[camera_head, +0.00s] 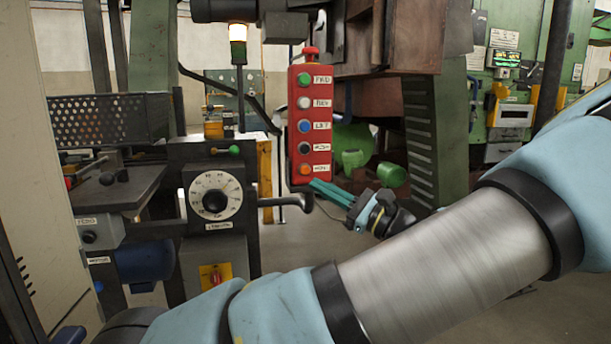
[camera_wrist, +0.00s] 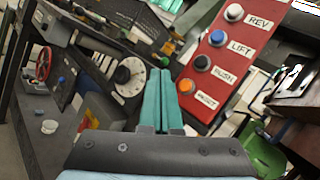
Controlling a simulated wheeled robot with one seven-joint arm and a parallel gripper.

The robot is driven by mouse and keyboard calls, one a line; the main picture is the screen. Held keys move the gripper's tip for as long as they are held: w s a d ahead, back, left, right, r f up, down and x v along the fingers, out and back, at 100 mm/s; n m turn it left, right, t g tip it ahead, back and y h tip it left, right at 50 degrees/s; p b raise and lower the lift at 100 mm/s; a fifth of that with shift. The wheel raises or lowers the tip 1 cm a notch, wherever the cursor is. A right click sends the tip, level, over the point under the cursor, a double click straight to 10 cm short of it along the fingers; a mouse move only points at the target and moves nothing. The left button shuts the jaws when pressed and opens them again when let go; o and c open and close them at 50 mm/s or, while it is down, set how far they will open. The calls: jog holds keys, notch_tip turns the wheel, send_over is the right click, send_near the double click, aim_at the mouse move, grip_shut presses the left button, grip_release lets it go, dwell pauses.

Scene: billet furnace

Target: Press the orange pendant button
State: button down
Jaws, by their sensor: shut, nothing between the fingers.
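The red pendant (camera_head: 321,120) hangs upright with a column of labelled buttons. Its orange button (camera_head: 305,169) is the lowest, under a black one; both show in the wrist view too, with the orange button (camera_wrist: 185,86) just right of my fingertips. My gripper (camera_head: 314,184) comes from the lower right, its teal fingers closed together and empty. In the head view the tips are just below the orange button, near the pendant's bottom edge. In the wrist view my gripper (camera_wrist: 159,76) points up beside the pendant. I cannot tell whether the tips touch it.
A machine with a white dial (camera_head: 215,201) stands left of the pendant. A black handle (camera_head: 285,202) sticks out below the pendant. A green part (camera_head: 392,175) and a ribbed green column (camera_head: 419,140) stand behind at the right. A red handwheel (camera_wrist: 43,63) shows in the wrist view.

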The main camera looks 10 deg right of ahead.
aim_at(305, 170)
jog(key=w, duration=0.6)
jog(key=shift+w+a+b, duration=0.3)
jog(key=shift+a+b, duration=0.15)
dwell(1.6)
jog(key=shift+w+p, duration=0.4)
jog(key=shift+w+a, duration=0.1)
jog(key=shift+w, duration=0.4)
dwell(0.7)
jog(key=shift+s, duration=0.1)
jog(key=shift+s+p, duration=0.7)
jog(key=shift+s, duration=0.1)
